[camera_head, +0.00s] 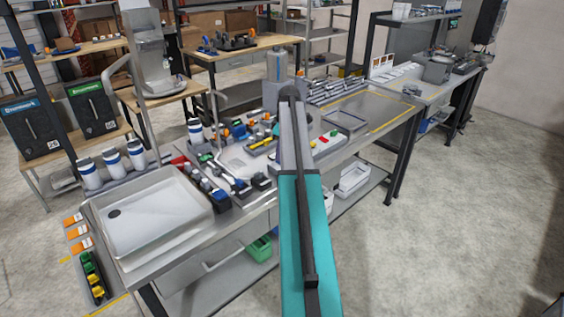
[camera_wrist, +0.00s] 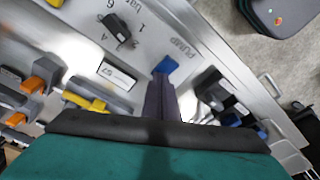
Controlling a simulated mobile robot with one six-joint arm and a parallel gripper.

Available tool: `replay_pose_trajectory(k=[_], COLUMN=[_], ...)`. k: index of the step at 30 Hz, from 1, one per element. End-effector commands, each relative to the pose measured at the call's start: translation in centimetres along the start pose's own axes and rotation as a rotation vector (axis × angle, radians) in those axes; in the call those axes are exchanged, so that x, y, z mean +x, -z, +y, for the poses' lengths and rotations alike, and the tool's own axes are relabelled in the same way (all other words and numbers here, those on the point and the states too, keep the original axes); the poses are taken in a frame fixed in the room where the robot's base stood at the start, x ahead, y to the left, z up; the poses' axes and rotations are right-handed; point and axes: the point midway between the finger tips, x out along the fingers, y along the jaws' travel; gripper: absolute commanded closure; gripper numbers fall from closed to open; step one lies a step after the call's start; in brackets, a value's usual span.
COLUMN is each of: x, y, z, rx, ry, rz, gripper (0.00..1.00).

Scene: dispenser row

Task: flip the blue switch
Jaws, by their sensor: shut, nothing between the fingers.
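The blue switch (camera_wrist: 166,65) shows in the wrist view on a light grey metal panel, beside the printed word PUMP. My gripper (camera_wrist: 161,83) points at it from below in that view, with its dark fingers together and nothing between them. The fingertips overlap the lower edge of the switch in the picture; I cannot tell whether they touch it. In the head view my arm reaches over the workbench, and I cannot make out the fingertips or the blue switch there.
A black rotary knob (camera_wrist: 118,28) with printed numbers and a small display (camera_wrist: 117,74) sit left of the switch. Yellow-handled (camera_wrist: 86,101) and orange-handled (camera_wrist: 34,86) parts lie further left. In the head view a white sink (camera_head: 150,213) fills the bench's left end.

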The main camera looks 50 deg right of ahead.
Motion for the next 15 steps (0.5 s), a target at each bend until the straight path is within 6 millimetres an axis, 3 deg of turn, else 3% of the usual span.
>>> replay_pose_trajectory(k=[15], x=[-2.6], y=[0.3], z=[0.0], rx=[0.001], ry=[0.0], rz=[0.0], gripper=[1.0])
